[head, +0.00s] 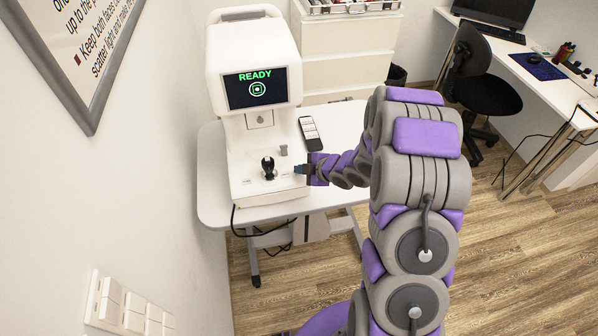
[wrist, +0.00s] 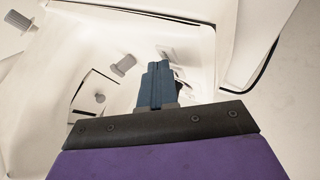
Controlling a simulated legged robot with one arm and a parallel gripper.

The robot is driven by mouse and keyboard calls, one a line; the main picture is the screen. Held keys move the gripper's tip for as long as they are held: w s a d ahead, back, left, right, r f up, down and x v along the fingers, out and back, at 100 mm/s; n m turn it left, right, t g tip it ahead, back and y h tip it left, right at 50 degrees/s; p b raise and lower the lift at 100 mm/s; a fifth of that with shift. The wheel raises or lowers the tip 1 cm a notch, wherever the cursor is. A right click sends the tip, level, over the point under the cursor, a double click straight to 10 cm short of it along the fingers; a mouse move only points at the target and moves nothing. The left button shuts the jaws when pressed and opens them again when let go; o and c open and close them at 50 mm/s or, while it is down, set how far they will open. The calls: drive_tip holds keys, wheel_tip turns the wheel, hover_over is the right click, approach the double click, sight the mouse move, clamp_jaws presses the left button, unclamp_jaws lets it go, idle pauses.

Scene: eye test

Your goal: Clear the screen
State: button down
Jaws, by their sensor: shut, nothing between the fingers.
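The white eye-test machine (head: 253,60) stands on a white table by the left wall. Its dark screen (head: 256,88) shows "READY" in green above a round green symbol. On its base are a black joystick (head: 268,165) and a grey knob (head: 283,150). My gripper (head: 300,169) is shut and empty at the right side of the base, right of the joystick. In the wrist view, my gripper (wrist: 157,82) points at the white housing, with a grey knob (wrist: 124,66) to its left. Whether the fingertips touch the machine cannot be told.
A dark phone-like device (head: 310,133) lies on the white table (head: 338,190), close to my arm. White drawers (head: 345,45) stand behind. A black chair (head: 480,80) and a desk (head: 545,85) are at the right. Wall switches (head: 130,305) are at lower left.

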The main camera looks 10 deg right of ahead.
sight(302, 179)
drive_tip(key=shift+s+r+p, duration=0.1)
drive_tip(key=shift+r+p, duration=0.35)
drive_tip(key=shift+r, duration=0.2)
drive_tip(key=r+p, duration=0.2)
drive_tip(key=r, duration=0.1)
drive_tip(key=r+p, duration=0.1)
drive_tip(key=r, duration=0.1)
drive_tip(key=shift+s+p, duration=0.3)
drive_tip(key=shift+p, duration=0.1)
idle(0.5)
